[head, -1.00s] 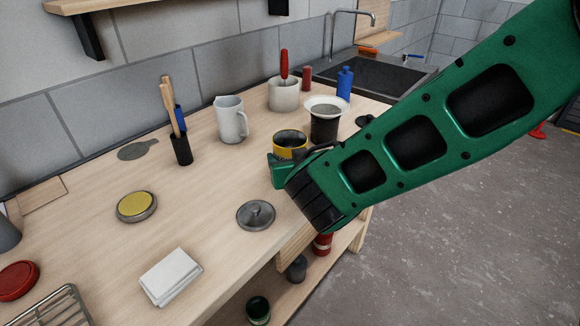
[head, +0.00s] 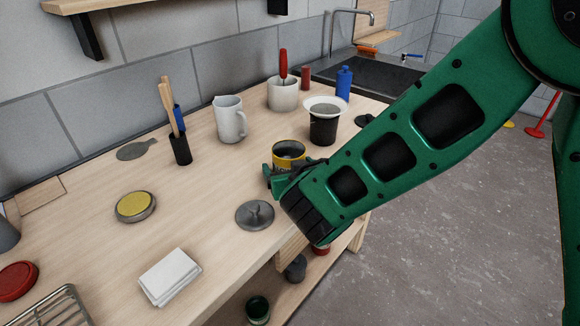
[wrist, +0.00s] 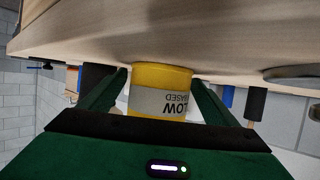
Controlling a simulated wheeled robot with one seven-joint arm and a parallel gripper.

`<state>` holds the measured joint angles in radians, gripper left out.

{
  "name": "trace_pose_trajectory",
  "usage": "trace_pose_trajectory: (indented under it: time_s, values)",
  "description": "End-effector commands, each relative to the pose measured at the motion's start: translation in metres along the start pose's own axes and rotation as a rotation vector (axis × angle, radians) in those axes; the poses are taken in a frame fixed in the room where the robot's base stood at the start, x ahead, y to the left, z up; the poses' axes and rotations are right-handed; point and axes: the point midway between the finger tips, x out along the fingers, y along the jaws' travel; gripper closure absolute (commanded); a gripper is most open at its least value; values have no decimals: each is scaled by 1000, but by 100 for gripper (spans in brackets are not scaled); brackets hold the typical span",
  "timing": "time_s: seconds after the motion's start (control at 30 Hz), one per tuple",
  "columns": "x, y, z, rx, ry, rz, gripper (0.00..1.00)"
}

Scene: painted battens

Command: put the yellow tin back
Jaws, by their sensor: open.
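The yellow tin (head: 289,148) stands on the wooden worktop near its right-hand edge. It has a dark open top in the head view. In the wrist view the tin (wrist: 161,88) appears upside down, with a pale label that reads partly "LOW" and "BASED". My gripper (head: 274,172) is beside the tin at worktop height, on its near side. In the wrist view the two green fingers of my gripper (wrist: 160,90) are spread, one on each side of the tin, with gaps visible. The head view hides part of the gripper behind my arm.
A grey knobbed lid (head: 255,215) lies close in front of the gripper. A black pot with a white rim (head: 323,125) stands behind the tin, and a white jug (head: 230,120) to its left. A yellow-topped round lid (head: 135,206) and white cloth (head: 170,276) lie nearer. A shelf is below.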

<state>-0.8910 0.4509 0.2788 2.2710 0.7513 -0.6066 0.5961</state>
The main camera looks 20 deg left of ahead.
Motion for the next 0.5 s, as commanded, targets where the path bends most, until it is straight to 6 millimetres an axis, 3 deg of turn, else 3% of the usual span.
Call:
trace_pose_trajectory:
  time_s: [0.17,0.5]
  values:
    - [-11,-1,-3,-1,0,-2,18]
    - [-76,-1,-3,-2,1,-3,18]
